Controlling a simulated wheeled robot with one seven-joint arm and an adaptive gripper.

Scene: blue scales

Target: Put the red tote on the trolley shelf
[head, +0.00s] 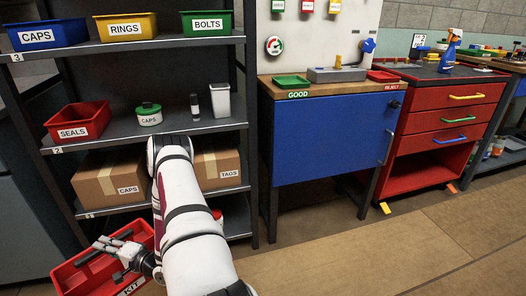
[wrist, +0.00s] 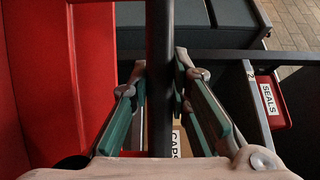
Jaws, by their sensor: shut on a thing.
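The red tote (head: 72,277) is at the lower left of the head view, in front of the shelving rack, with a partly hidden label. It also fills the left of the wrist view (wrist: 95,60). My gripper (head: 112,250) is over the tote, shut on its black handle bar (wrist: 160,60), which runs between the fingers in the wrist view. My arm hides part of the tote, and its underside is out of view. A red drawer unit (head: 447,110) at the right, apparently the trolley, has an empty-looking open shelf (head: 418,168) under its drawers.
The rack (head: 195,137) at the left holds bins, including a red SEALS bin (head: 78,121), and boxes (head: 113,178). A blue-fronted bench (head: 330,140) stands between rack and drawer unit. The floor (head: 370,250) in front is clear, with coloured corner marks by the unit.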

